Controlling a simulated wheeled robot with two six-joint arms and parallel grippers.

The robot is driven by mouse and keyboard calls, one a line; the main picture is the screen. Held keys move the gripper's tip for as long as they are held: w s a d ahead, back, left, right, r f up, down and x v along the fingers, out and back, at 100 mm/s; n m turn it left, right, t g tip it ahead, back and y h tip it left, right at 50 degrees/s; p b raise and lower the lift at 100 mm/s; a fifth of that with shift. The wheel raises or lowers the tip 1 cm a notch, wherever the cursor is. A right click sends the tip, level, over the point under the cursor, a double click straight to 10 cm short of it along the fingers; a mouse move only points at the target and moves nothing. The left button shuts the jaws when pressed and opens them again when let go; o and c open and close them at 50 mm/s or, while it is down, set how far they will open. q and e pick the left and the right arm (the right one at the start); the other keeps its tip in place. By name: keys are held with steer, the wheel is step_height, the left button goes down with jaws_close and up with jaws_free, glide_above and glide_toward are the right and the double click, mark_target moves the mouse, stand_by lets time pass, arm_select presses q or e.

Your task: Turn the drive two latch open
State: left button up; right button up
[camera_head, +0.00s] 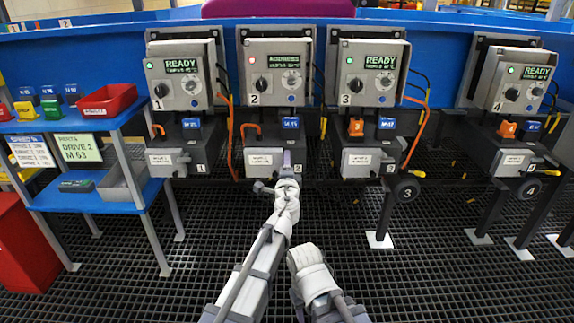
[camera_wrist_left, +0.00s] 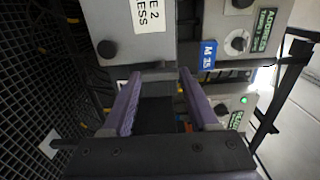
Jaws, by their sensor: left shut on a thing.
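The drive two unit (camera_head: 277,73) is a grey box marked 2, with a green-lit display. Below it is a dark lower housing (camera_head: 252,140) with a white label, a blue tag and an orange hook. My left gripper (camera_head: 289,163) is at the right side of this housing.
Similar units stand on both sides, drive one (camera_head: 180,75), drive three (camera_head: 367,72) and drive four (camera_head: 514,80). Orange cables (camera_head: 229,135) hang between them. A blue shelf (camera_head: 95,195) with bins is at the left. The grated floor in front is clear.

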stand_by(0.5)
arm_select(q)
steer(key=o, duration=1.4)
steer(key=shift+s, duration=0.15)
steer(key=s, duration=0.7)
steer(key=shift+s, duration=0.3)
arm_select(e)
steer(key=shift+s+d, duration=0.7)
steer(key=shift+s, duration=0.15)
